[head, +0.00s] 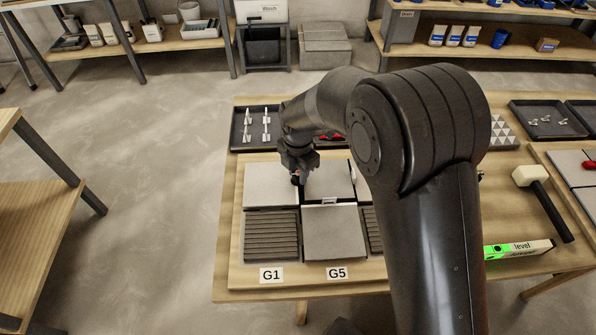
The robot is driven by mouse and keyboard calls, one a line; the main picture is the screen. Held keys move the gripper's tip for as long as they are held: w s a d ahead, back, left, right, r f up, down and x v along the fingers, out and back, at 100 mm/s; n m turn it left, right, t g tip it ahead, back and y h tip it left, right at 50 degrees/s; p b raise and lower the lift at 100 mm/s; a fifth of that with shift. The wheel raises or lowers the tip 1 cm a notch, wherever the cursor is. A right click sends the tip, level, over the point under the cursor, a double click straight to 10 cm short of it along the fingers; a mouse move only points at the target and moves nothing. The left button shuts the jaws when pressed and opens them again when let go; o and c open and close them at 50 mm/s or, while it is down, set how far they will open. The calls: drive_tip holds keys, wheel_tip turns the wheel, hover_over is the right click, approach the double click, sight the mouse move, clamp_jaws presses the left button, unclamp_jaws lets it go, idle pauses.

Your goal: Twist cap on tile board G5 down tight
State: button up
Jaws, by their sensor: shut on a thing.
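The tile board (236,270) lies on the wooden table, with a G1 label and a G5 label (337,274) on its front edge. Light grey tiles (270,186) and dark ribbed patches (271,236) show on it. A grey tile (334,232) sits behind the G5 label. My gripper (297,180) points down at the seam between the back left tile and the darker tile right of it. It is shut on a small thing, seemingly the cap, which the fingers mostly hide. How far down the cap sits cannot be told.
A dark tray (241,142) with white clips stands behind the board; red pieces (333,137) lie partly hidden by my arm. A green level (517,249) and a mallet (542,199) lie on the right. My arm covers the board's right side.

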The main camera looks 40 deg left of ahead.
drive_tip(key=m, duration=0.5)
drive_tip(key=shift+m, duration=0.4)
drive_tip(key=m, duration=0.5)
drive_tip(key=shift+m, duration=0.3)
drive_tip(key=m, duration=0.5)
drive_tip(key=shift+r, duration=0.1)
drive_tip(key=m, duration=0.5)
drive_tip(key=shift+m, duration=0.4)
drive_tip(key=m, duration=0.5)
drive_tip(key=shift+a, duration=0.1)
drive_tip(key=m, duration=1.6)
drive_tip(key=shift+m, duration=0.4)
